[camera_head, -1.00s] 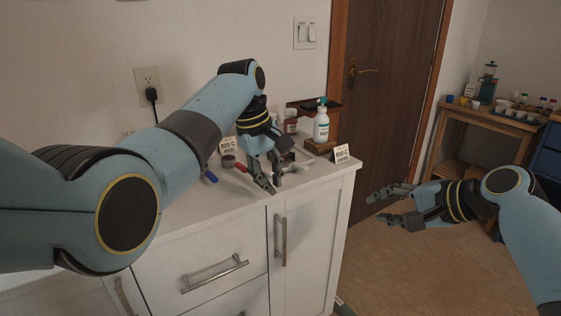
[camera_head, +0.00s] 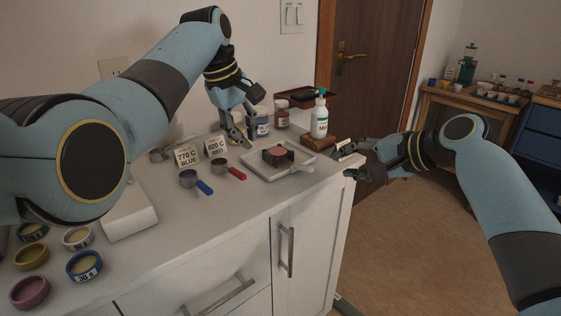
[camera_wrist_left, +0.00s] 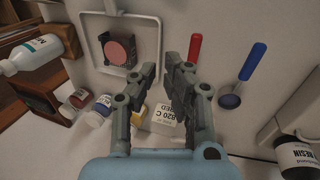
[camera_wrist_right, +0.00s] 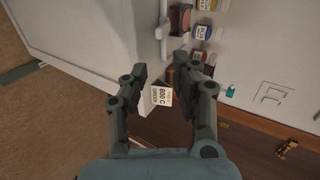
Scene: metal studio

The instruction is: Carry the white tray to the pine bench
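The white tray (camera_head: 262,176) lies on the white cabinet top, left of its right edge, with a handle toward the right. A dark block with a round pink top (camera_head: 278,154) sits in it; the tray also shows in the left wrist view (camera_wrist_left: 128,73). My left gripper (camera_head: 243,142) is open and empty, above and behind the tray's left side.
Blue and red scoops (camera_head: 205,187), name cards (camera_head: 187,157), jars (camera_head: 262,122) and a white bottle (camera_head: 320,118) surround the tray. Several round pots (camera_head: 84,265) are at front left. A card (camera_wrist_right: 162,98) stands between my right fingers' view. Floor (camera_head: 400,240) toward the bench is clear.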

